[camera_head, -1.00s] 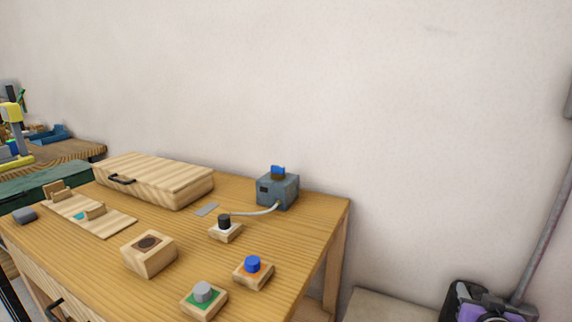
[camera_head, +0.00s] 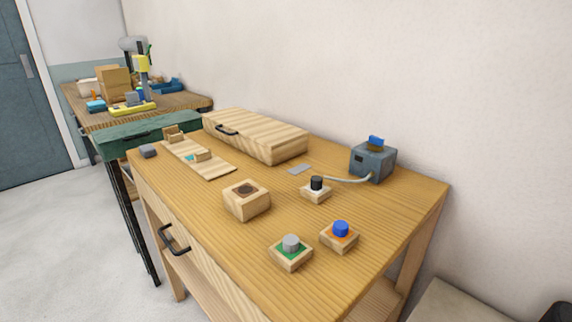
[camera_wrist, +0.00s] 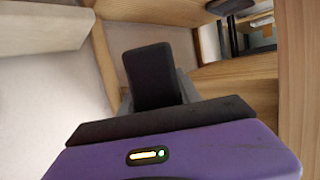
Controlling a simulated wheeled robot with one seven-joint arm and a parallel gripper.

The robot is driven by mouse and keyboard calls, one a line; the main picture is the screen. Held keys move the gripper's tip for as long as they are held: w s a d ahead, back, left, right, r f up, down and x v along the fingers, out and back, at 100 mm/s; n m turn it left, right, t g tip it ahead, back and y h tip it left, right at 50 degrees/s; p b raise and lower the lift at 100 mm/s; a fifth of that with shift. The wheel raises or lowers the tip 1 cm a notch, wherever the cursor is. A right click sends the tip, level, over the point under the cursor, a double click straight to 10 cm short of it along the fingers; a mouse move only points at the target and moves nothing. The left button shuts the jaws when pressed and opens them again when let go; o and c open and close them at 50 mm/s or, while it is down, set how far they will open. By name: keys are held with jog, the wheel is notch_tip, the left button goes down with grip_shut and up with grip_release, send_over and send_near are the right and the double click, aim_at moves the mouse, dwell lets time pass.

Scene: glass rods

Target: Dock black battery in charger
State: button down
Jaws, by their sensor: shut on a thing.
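In the wrist view my gripper (camera_wrist: 157,92) has a purple body and grey fingers. It is shut on a dark, flat-faced block, which looks like the black battery (camera_wrist: 152,68). The block stands out beyond the purple body, and its lower end is hidden. My gripper is not in the head view. No charger can be named for sure. A blue-grey box (camera_head: 371,165) with a blue piece on top stands at the back right of the table, and a pale cable runs from it towards a small block with a black knob (camera_head: 316,188).
A cluttered bench (camera_head: 185,110) stands behind left.

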jog(key=shift+s+a+r+y+p, duration=0.1)
jog(key=shift+a+r+y+p, duration=0.05)
jog(key=shift+a+p, duration=0.25)
jog(key=shift+s+a+r+y+p, duration=0.1)
jog(key=shift+a+y+p, duration=0.05)
jog(key=shift+a+p, duration=0.2)
jog(key=r+p, duration=0.1)
jog(key=p, duration=0.3)
jog(key=r+p, duration=0.2)
jog(key=p, duration=0.2)
jog(key=shift+s+d, duration=0.1)
jog(key=shift+s, duration=0.3)
jog(key=s+r+p, duration=0.1)
jog(key=p, duration=0.3)
jog(key=shift+s+p, duration=0.2)
jog(key=shift+p, duration=0.55)
